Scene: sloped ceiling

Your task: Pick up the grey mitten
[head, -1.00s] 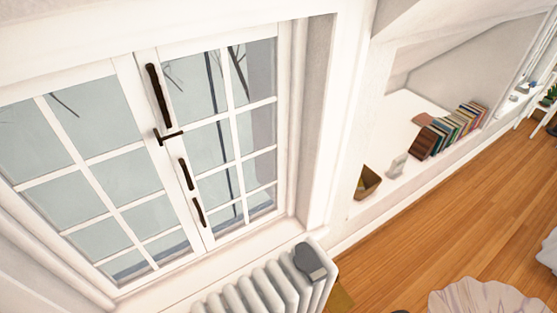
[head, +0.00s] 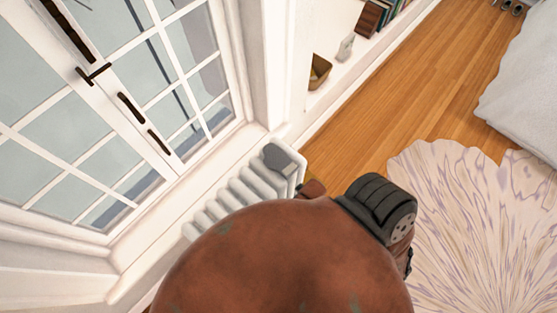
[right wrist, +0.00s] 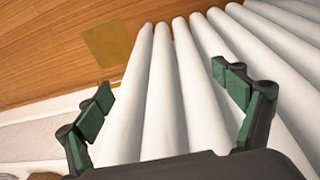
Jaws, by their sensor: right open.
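The grey mitten (head: 284,158) lies on top of the white radiator (head: 256,181), near its right end below the window, in the head view. I cannot make it out in the right wrist view. My right gripper (right wrist: 165,82) is open and empty, with its green-padded fingers spread above the white radiator columns (right wrist: 158,95). In the head view my brown arm covers the lower middle and part of the radiator, and the right fingers cannot be made out there. My left gripper is in neither view.
The window (head: 120,100) and its sill stand behind the radiator. A niche shelf holds a brown box (head: 319,72), a small grey figure (head: 345,48) and books (head: 368,17). A yellowish patch (right wrist: 108,52) lies on the wooden floor. A pale rug (head: 470,220) is at right.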

